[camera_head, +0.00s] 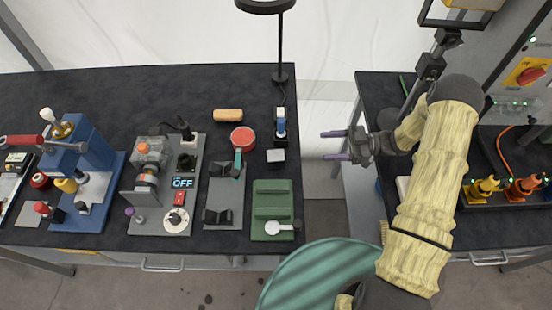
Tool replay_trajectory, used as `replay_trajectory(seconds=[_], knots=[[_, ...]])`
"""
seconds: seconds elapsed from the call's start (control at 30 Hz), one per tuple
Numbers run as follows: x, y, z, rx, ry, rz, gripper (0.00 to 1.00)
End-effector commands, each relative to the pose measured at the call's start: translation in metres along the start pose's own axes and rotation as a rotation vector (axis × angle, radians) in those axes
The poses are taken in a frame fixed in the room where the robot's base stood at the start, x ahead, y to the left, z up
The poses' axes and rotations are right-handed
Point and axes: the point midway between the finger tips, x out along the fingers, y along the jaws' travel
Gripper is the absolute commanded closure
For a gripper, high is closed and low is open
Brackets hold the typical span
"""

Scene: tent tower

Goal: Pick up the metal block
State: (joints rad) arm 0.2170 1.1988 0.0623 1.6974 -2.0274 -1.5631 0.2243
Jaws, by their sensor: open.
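A small light grey block (276,155), which looks like the metal block, lies on the dark left table just behind a green tray. Its exact height is hard to tell from above. My gripper (335,145) points left, with its two purple fingers apart and nothing between them. It is to the right of the block, over the gap between the two tables, clear of the block.
The green tray (260,221) holds a round white-topped tool. A blue-topped device (281,124) stands just behind the block. A lamp (281,76) rises farther back. A red round container (243,138) and a tan cylinder (228,115) are left of the block.

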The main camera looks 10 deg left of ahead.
Motion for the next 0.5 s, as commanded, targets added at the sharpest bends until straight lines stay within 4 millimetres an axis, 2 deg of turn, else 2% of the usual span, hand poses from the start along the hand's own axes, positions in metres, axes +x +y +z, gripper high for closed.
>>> replay_trajectory(seconds=[0.03, 0.13, 0.5], knots=[[-0.002, -0.009, 0.004, 0.01, 0.031, -0.039, 0.38], [-0.004, -0.018, 0.006, 0.019, 0.063, -0.084, 0.38], [0.0, -0.019, 0.004, 0.02, 0.065, -0.089, 0.38]])
